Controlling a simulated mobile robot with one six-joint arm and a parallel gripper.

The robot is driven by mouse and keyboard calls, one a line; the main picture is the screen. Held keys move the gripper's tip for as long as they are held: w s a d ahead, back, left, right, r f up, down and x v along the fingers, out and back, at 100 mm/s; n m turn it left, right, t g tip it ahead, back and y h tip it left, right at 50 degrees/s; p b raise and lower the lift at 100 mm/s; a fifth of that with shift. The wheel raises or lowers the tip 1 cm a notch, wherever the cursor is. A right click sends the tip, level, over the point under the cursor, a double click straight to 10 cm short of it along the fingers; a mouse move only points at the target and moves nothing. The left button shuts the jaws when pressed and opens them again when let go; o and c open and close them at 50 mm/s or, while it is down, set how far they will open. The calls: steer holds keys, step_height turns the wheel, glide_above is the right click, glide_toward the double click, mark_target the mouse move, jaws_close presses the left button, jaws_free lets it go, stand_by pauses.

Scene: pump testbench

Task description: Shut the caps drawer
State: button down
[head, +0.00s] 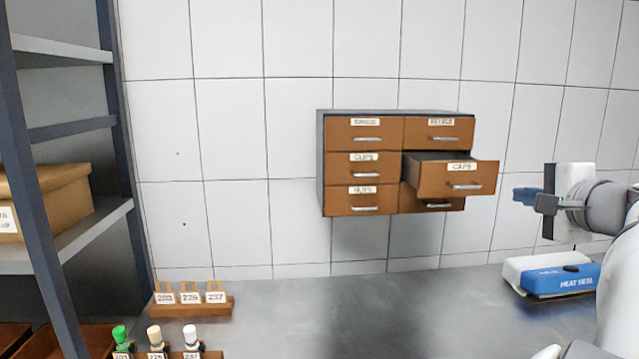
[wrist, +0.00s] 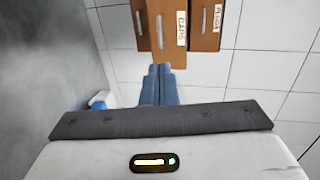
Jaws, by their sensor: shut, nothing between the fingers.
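The caps drawer (head: 457,179) is pulled out of the wall-mounted drawer cabinet (head: 320,163), in the right column's middle row. Its brown front carries a silver handle and a "CAPS" label, and it partly covers the drawer below. My gripper (head: 520,195) is to the right of the drawer front in the head view, apart from it. In the wrist view my gripper's blue fingers (wrist: 159,71) are together and empty, with brown drawer fronts beyond them at the top. One front there (wrist: 168,25) has a label that I cannot read surely.
The other drawers, such as the clips drawer (head: 363,165), look shut. A blue and white heat sealer (head: 555,277) sits on the grey bench (head: 350,320) at right. Tag and bottle racks stand front left, beside a shelf (head: 75,235) with a cardboard box (head: 50,200).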

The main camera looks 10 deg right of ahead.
mark_target(470, 188)
steer(key=p+x, duration=0.2)
steer(key=x, duration=1.1)
steer(key=shift+w, duration=0.35)
steer(key=shift+w+f, duration=0.1)
steer(key=shift+w, duration=0.2)
steer(key=x, duration=0.3)
steer(key=r+x, duration=0.1)
steer(key=x, duration=0.3)
steer(key=r+b+x, duration=0.1)
steer(key=x, duration=0.3)
steer(key=shift+w+d+r, duration=0.1)
steer(key=shift+w+r, duration=0.2)
steer(key=shift+w, duration=0.05)
steer(key=shift+w+r, duration=0.1)
steer(key=shift+r, duration=0.1)
